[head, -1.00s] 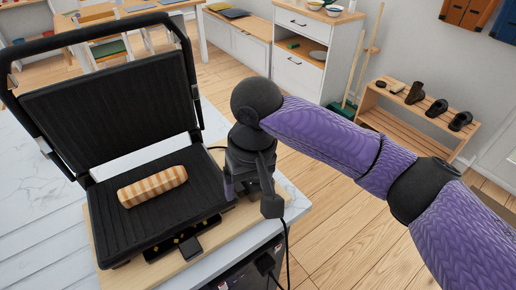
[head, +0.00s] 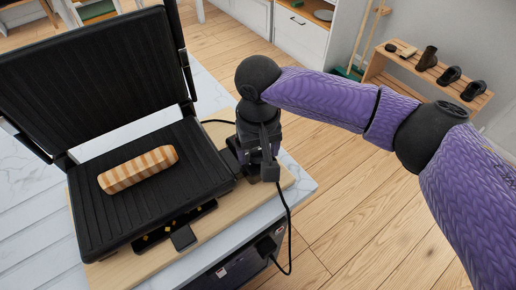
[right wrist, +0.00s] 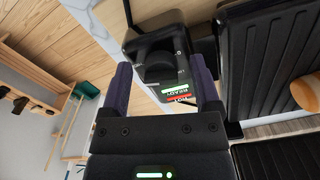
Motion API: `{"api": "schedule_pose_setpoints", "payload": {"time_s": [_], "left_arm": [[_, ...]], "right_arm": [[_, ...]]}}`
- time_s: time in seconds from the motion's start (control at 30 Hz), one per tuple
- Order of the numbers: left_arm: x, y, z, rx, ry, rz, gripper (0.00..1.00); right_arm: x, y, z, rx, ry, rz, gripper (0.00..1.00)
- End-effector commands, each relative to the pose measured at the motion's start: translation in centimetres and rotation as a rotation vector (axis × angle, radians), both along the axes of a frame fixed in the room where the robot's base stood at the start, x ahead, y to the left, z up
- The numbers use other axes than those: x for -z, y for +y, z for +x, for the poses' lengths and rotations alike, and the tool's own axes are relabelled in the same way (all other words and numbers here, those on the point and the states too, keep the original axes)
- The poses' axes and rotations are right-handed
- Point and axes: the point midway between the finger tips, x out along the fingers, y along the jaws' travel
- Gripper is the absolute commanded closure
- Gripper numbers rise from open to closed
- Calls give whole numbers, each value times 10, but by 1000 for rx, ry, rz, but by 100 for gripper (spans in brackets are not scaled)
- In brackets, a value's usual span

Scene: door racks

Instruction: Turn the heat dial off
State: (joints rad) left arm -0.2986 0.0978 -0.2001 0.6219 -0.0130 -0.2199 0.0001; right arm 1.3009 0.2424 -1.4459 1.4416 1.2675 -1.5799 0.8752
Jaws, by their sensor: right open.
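A black contact grill (head: 215,188) stands on a wooden board with its ribbed lid up. A striped, toasted loaf (head: 138,170) lies on its lower plate. My right gripper (head: 255,165) is at the grill's right side, pointing down. In the right wrist view, the black round heat dial (right wrist: 156,68) is on the grill's side housing, in line with the gap between the open fingers (right wrist: 160,76). The fingers look empty; whether they touch the dial cannot be told. Beside the dial, a green READY light (right wrist: 182,88) and a red HOT light (right wrist: 180,98) glow. The left gripper is out of view.
The wooden board (head: 205,232) rests on a white marble counter (head: 30,215). A black cord (head: 289,225) hangs over the counter's right edge to a plug. Wooden floor is open to the right, with a shoe rack (head: 430,75) beyond.

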Motion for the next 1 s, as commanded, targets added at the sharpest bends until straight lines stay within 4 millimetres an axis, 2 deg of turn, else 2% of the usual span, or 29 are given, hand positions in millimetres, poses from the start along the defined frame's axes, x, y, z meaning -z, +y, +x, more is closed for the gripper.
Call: {"api": "schedule_pose_setpoints", "payload": {"time_s": [0.03,0.07,0.4,0.73,1.0], "left_arm": [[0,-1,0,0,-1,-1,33],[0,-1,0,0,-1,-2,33],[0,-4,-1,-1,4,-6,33],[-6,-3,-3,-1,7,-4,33],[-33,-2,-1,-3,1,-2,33]], "right_arm": [[0,0,0,0,0,0,22],[0,0,0,0,0,0,28],[0,0,0,0,0,0,100],[-2,0,0,-31,-1,0,100],[-6,-1,0,-192,3,1,100]]}}
